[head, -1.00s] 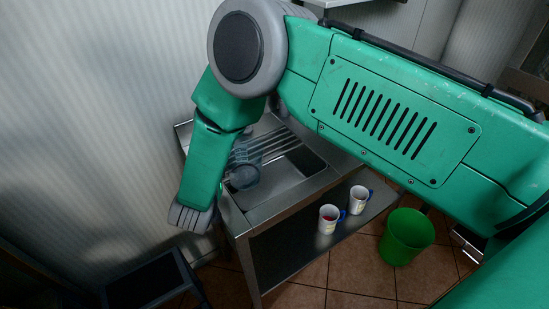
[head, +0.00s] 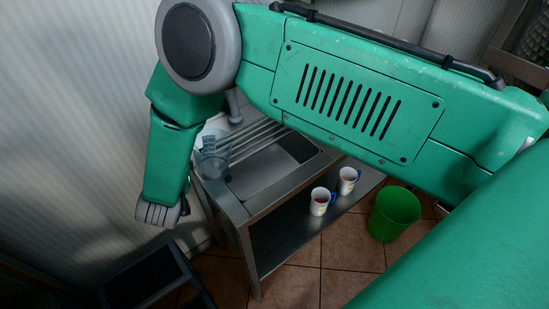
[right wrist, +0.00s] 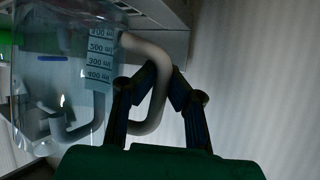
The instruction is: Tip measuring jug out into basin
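In the right wrist view the jug (right wrist: 65,80) fills the left side, with printed volume marks and a pale curved handle. My right gripper (right wrist: 155,78) has its dark fingers closed around that handle. In the head view my green right forearm hides most of this gripper. I cannot tell how full the jug is. The basin's visible floor looks empty. My left gripper is not in view.
A green bucket (head: 394,213) stands on the tiled floor to the right. A dark open-topped bin (head: 150,280) is at the lower left. A corrugated wall is close on the left.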

